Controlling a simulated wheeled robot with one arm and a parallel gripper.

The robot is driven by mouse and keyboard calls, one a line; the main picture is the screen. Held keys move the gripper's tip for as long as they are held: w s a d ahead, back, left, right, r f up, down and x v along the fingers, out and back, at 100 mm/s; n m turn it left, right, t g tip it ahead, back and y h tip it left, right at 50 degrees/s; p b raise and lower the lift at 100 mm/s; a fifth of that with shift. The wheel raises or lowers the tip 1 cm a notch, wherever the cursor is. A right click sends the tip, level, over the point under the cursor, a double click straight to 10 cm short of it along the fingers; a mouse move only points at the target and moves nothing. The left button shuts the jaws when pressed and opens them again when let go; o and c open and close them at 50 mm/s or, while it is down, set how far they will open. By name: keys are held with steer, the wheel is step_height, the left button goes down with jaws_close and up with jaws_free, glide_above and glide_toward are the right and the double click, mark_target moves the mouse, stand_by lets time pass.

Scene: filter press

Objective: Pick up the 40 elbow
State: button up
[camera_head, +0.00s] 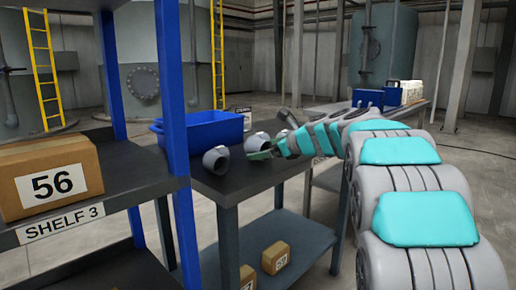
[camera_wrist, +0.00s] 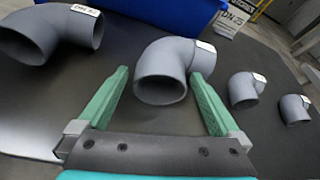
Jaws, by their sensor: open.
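Several grey pipe elbows of different sizes lie on the dark table. In the wrist view, a middle-sized elbow (camera_wrist: 165,75) sits between my gripper's green fingers (camera_wrist: 160,76), its round mouth facing me. The fingers are spread, one on each side, and I see no clear grip on it. A larger elbow (camera_wrist: 45,32) lies to the left; two smaller elbows (camera_wrist: 243,90) (camera_wrist: 294,109) lie to the right. Their white labels are too small to read, so I cannot tell which is the 40. In the head view, my gripper (camera_head: 262,150) is low over the table, near an elbow (camera_head: 216,160).
A blue bin (camera_head: 200,130) stands behind the elbows, with a white sign (camera_wrist: 233,18) beside it. A blue shelf post (camera_head: 172,90) and a shelf with a box marked 56 (camera_head: 50,180) stand at left. Boxes (camera_head: 275,257) lie on the table's lower shelf.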

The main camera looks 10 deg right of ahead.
steer(key=shift+c, duration=0.4)
jaws_close()
stand_by(0.4)
